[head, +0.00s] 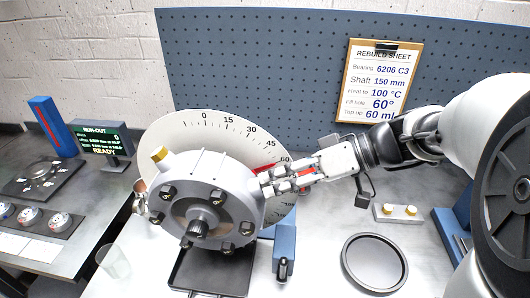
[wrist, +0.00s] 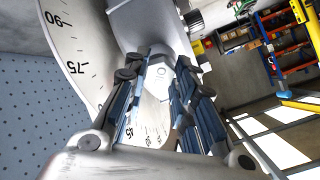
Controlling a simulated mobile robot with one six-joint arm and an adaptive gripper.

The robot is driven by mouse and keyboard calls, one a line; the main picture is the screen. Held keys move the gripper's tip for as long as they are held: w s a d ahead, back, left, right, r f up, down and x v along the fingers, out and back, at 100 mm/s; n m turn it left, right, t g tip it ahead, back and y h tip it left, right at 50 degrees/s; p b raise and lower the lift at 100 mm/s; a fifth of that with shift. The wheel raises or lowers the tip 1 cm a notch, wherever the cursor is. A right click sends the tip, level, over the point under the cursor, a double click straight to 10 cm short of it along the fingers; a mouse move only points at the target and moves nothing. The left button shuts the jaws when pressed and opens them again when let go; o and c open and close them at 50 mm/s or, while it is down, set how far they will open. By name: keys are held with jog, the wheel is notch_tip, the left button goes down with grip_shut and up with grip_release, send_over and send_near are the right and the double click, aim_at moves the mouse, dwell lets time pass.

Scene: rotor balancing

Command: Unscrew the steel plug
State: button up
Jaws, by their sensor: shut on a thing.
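The grey round housing (head: 222,205) with dark bolts around its face stands in front of a white degree dial (head: 185,125). My gripper (head: 268,186) reaches in from the right, its fingertips at the housing's right side. The steel plug is hidden by my fingers in the head view. In the wrist view my gripper (wrist: 163,62) is shut on a small pale steel plug (wrist: 160,70), its fingers on either side of it, close against the housing (wrist: 150,22). How far the plug is screwed in cannot be told.
A yellow cap (head: 160,154) sits on the housing's upper left. A black tray (head: 190,284) lies below it. A round black dish (head: 374,263) and a small block with yellow-topped pieces (head: 397,213) are on the right. A clear cup (head: 114,262) stands at left.

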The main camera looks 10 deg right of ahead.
jog(key=n, duration=0.8)
jog(key=shift+n, duration=0.3)
jog(key=n, duration=0.3)
jog(key=shift+n, duration=1)
jog(key=shift+n, duration=1.2)
